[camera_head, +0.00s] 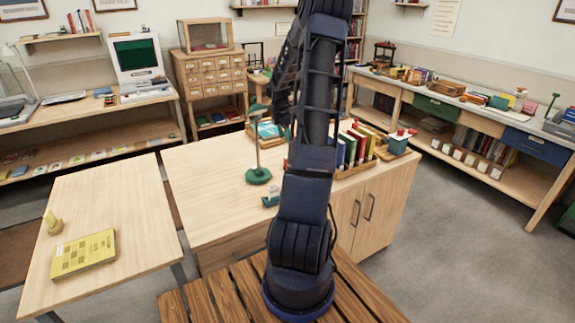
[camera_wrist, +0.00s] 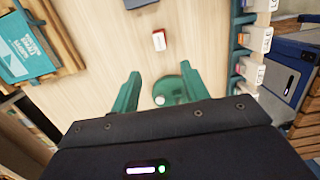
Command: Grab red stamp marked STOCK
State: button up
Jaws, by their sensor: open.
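In the wrist view, a small red-and-white block (camera_wrist: 159,40) lies on the pale wooden top, just beyond my gripper. It may be the STOCK stamp, but I cannot read any marking. My gripper (camera_wrist: 160,84) has its two green fingers spread apart with nothing between them that it holds. A round green base (camera_wrist: 171,88) shows below, between and beside the fingers. In the head view my arm covers the middle of the cabinet top, and I cannot make out the gripper or the block there.
A green stand (camera_head: 258,176) rises from the wooden cabinet top (camera_head: 205,180). A rack of upright books (camera_head: 350,148) and a teal box (camera_head: 398,146) stand at the right. A wooden tray holds a teal book (camera_wrist: 25,45). The left table carries a yellow book (camera_head: 84,254).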

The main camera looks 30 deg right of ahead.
jog(key=f, duration=0.7)
jog(key=shift+d+f, duration=0.25)
jog(key=shift+f, duration=0.1)
jog(key=shift+d+f, duration=0.25)
jog(key=shift+f, duration=0.75)
jog(key=shift+d+f, duration=0.25)
jog(key=shift+f, duration=0.8)
jog(key=shift+d+f, duration=0.25)
jog(key=shift+f, duration=0.75)
grip_shut()
jog(key=shift+r, duration=0.1)
